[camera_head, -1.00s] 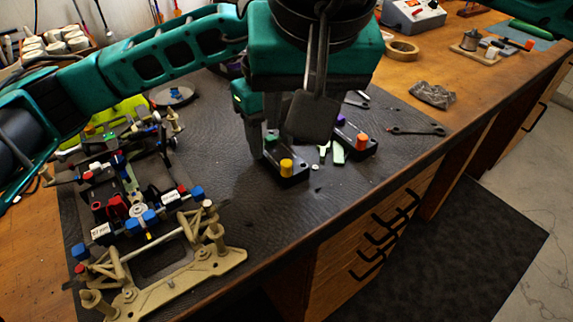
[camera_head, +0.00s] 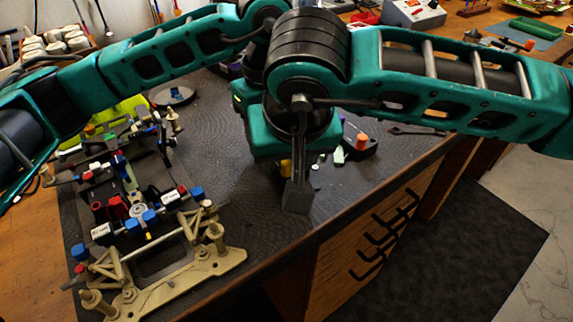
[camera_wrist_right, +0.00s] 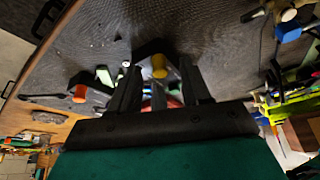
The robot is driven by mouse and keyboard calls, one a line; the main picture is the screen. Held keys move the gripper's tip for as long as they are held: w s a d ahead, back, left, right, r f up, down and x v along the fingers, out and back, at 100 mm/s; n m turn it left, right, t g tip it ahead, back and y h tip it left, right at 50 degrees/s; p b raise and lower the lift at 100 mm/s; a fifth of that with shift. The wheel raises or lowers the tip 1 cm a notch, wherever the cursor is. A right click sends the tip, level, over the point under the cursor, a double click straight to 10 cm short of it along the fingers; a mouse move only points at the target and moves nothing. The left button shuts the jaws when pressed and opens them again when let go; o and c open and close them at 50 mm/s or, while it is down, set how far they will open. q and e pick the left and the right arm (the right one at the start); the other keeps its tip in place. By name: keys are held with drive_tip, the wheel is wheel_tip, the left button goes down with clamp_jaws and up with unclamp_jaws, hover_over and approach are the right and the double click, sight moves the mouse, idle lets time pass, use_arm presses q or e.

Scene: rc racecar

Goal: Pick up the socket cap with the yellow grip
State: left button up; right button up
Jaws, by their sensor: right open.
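The socket cap with the yellow grip (camera_wrist_right: 159,66) stands in a dark holder (camera_wrist_right: 152,46) in the right wrist view. My right gripper (camera_wrist_right: 158,76) is open, with one finger on each side of the yellow grip in the picture. I cannot tell whether a finger touches it.
A socket with an orange grip (camera_head: 362,141) stands in another holder to the right, with green pieces (camera_head: 339,157) beside it. The partly built car chassis (camera_head: 165,255) fills the left of the dark mat. The mat's front is clear.

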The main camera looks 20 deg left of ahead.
drive_tip(key=shift+w+a+f, duration=0.1)
drive_tip(key=shift+w+f, duration=0.05)
drive_tip(key=shift+f, duration=0.15)
drive_tip(key=shift+c, duration=0.2)
clamp_jaws()
